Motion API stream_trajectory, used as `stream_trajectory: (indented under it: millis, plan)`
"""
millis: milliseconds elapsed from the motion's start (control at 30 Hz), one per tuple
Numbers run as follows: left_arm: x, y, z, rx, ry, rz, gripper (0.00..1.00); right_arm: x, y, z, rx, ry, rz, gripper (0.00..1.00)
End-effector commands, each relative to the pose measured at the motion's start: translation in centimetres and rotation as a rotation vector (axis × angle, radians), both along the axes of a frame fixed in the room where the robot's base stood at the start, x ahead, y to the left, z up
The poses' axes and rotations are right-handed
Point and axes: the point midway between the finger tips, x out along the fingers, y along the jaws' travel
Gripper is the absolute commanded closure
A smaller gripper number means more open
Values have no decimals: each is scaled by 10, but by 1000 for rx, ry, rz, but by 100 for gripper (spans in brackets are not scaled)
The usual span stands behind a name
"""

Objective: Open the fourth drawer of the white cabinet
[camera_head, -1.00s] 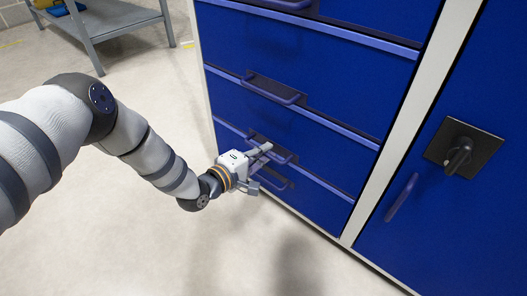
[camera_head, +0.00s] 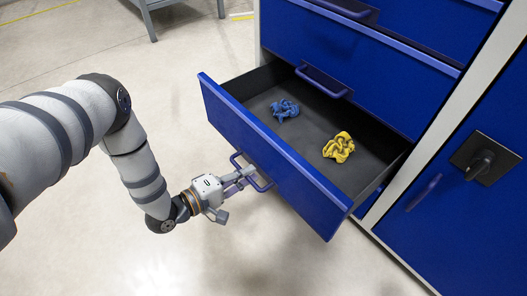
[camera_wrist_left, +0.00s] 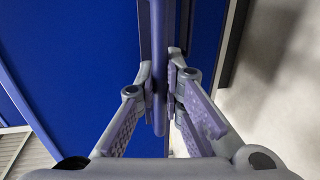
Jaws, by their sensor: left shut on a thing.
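The cabinet (camera_head: 408,92) has a whitish frame and blue drawer fronts. One low drawer (camera_head: 268,160) is pulled well out and shows its dark grey inside. A blue crumpled item (camera_head: 285,110) and a yellow one (camera_head: 339,147) lie in it. My left gripper (camera_head: 246,177) is shut on the blue bar handle (camera_head: 262,186) of this drawer. In the left wrist view the handle (camera_wrist_left: 159,75) runs between the two fingers (camera_wrist_left: 160,92), against the blue drawer front (camera_wrist_left: 95,60). My right gripper is not in view.
Closed drawers with similar handles (camera_head: 325,84) are above the open one. A blue door with a black latch (camera_head: 484,160) is at the right. A grey metal leg (camera_head: 148,20) stands at the top left. The pale floor in front is clear.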

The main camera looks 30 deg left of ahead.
Motion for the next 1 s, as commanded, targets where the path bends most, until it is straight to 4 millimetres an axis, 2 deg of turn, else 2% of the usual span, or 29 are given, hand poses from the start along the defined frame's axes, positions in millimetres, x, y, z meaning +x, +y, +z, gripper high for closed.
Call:
stream_trajectory:
  millis: [100,333,833,900,933,1000]
  plan:
    - [-18,6,2,-1,-2,0,100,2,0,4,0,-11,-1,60]
    - [-38,14,1,-2,-2,0,100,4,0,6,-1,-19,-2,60]
    - [-44,16,1,-2,-4,-1,100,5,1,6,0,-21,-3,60]
    - [-44,16,1,-2,-4,-1,80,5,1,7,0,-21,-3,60]
    - [-44,16,1,-1,-3,0,73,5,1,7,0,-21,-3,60]
    - [-44,16,1,-1,-3,0,71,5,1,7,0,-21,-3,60]
